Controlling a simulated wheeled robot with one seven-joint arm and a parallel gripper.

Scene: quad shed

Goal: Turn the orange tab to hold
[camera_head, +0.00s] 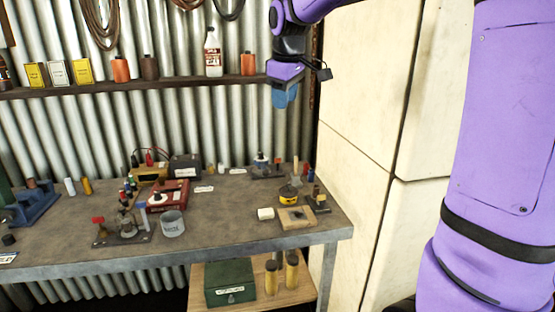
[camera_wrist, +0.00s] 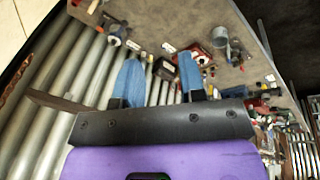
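No clearly orange tab can be picked out at this size, and no "hold" label can be read. A small device with a red flag-like tab (camera_head: 98,220) stands at the front left of the workbench (camera_head: 240,225). Another small device (camera_head: 262,165) stands at the bench's back right, and one with a red tip (camera_head: 318,200) near its right end. My gripper (camera_head: 284,98) is high above the back right of the bench, in front of the corrugated wall. In the wrist view, its blue fingers (camera_wrist: 158,62) are apart with nothing between them.
A shelf (camera_head: 150,87) with bottles and tins runs along the corrugated wall, left of my gripper. A grey cup (camera_head: 172,225), a red box (camera_head: 168,195) and a wooden block (camera_head: 297,217) stand on the bench. A pale wall panel (camera_head: 365,100) is at the right. The bench's front middle is clear.

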